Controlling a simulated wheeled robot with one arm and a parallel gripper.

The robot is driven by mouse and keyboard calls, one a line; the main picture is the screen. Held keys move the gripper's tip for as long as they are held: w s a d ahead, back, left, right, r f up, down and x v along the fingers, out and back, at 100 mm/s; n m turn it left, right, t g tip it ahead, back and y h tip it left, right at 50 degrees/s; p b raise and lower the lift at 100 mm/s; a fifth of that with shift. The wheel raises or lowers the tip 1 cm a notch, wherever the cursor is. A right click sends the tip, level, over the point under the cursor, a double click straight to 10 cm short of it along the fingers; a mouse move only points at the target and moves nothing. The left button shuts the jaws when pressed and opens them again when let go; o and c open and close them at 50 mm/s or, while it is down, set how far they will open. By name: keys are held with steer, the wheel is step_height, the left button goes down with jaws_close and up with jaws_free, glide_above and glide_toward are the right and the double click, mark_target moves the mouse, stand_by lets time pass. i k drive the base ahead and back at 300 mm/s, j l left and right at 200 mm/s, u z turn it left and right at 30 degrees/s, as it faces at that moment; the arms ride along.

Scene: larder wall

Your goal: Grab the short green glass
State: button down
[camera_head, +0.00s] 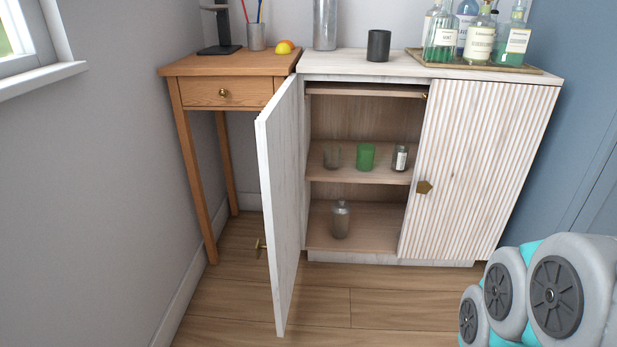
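A short green glass (365,157) stands upright on the middle shelf (345,174) of the white cabinet. A smoky clear glass (332,157) stands to its left, and a small jar with a white label (399,158) stands to its right. The three stand apart from each other. The cabinet's left door (280,200) is swung open toward me, and the shelf is exposed. Part of my arm shows at the lower right, well away from the glass. My gripper is not in this view.
A grey bottle (341,219) stands on the cabinet's bottom shelf. The fluted right door (475,170) is shut. On top are a dark cup (378,46) and a tray (470,65) of bottles. A wooden side table (225,66) stands left. Floor (385,305) in front is clear.

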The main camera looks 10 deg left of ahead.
mark_target(365, 152)
steer(key=i+j, duration=0.15)
steer(key=j, duration=0.25)
steer(key=i+j+u, duration=0.1)
steer(key=j, duration=0.3)
steer(key=i+j, duration=0.15)
steer(key=j, duration=0.25)
steer(key=i+j+u, duration=0.1)
steer(key=j, duration=0.25)
steer(key=i+z, duration=0.1)
steer(key=z, duration=0.3)
steer(key=j+z, duration=0.1)
steer(key=z, duration=0.3)
steer(key=i+j+z, duration=0.1)
steer(key=z, duration=0.3)
steer(key=i+j+z, duration=0.1)
steer(key=z, duration=0.25)
steer(key=i+j, duration=0.1)
steer(key=j, duration=0.2)
steer(key=z, duration=0.05)
